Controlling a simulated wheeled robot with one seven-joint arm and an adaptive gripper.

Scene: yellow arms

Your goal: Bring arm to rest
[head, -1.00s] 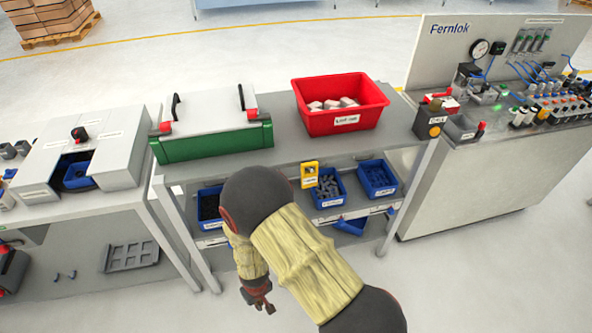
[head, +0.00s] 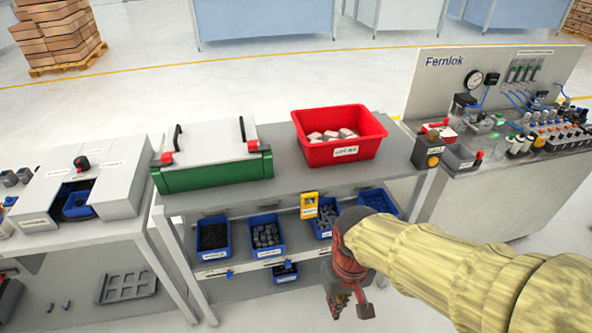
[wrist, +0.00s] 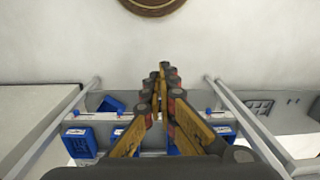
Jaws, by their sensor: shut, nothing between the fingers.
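My gripper (head: 350,300) hangs at the lower middle of the head view, in front of the workbench's lower shelf, at the end of my yellow-sleeved arm. Its fingers point down and it holds nothing. In the wrist view its two yellow and black fingers (wrist: 162,95) come together at the tips, so it is shut. My forearm reaches in from the lower right and hides part of the shelf's right side.
The bench (head: 290,185) carries a red bin (head: 345,152) of pale parts and a green-and-white case (head: 215,173). Blue bins (head: 268,250) of dark parts sit on the shelf below. A Fernlok panel station (head: 440,85) stands at right. Floor in front is partly clear.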

